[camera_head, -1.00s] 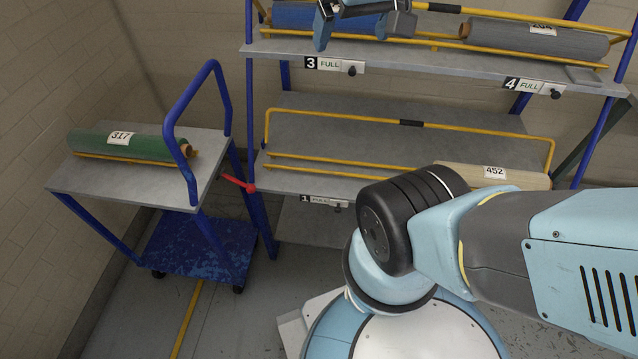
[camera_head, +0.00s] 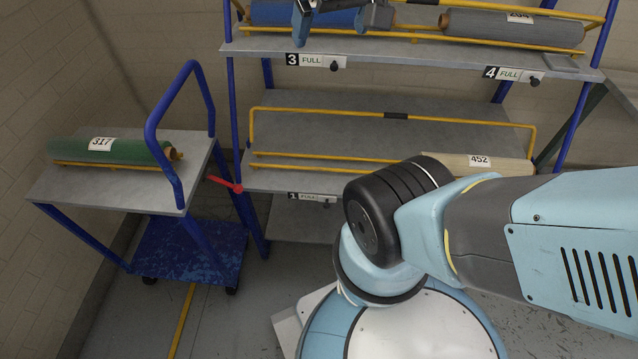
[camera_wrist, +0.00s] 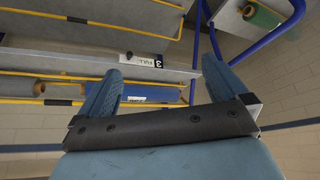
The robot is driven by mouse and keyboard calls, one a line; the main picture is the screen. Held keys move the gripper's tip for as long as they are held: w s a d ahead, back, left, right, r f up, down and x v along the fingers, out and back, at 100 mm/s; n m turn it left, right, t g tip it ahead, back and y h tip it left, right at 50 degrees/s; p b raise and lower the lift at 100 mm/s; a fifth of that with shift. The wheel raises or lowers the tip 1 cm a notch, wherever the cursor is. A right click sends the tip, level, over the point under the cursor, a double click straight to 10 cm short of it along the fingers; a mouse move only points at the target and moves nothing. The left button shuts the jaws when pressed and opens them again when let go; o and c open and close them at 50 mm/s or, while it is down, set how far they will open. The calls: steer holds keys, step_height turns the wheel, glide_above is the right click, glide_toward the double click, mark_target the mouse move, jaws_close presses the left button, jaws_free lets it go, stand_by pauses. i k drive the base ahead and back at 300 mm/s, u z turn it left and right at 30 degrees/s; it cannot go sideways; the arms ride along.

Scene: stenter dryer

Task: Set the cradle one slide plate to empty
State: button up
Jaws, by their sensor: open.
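The cradle one slide plate (camera_head: 312,197) is on the lower shelf's front edge in the head view. It shows a black "1" and reads FULL. Its dark knob is partly hidden beside my black arm joint. Cradle one (camera_head: 300,130), with yellow rails above the plate, holds no roll in its visible part. My gripper (camera_head: 340,14) is at the top of the head view, in front of the upper shelf, well above that plate. In the wrist view my gripper (camera_wrist: 160,88) has its two blue fingers wide apart with nothing between them. The cradle three plate (camera_wrist: 140,60) shows beyond them, upside down.
The upper shelf has FULL plates for cradle three (camera_head: 316,61) and cradle four (camera_head: 514,75), with blue and grey rolls. A pale roll marked 452 (camera_head: 480,163) lies lower right. A blue cart (camera_head: 120,190) with green roll 317 (camera_head: 112,150) stands left. A red handle (camera_head: 226,184) projects between.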

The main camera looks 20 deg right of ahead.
mark_target(326, 199)
steer(key=u, duration=1.2)
steer(key=k, duration=1.95)
steer(key=z, duration=0.95)
steer(key=i, duration=1.05)
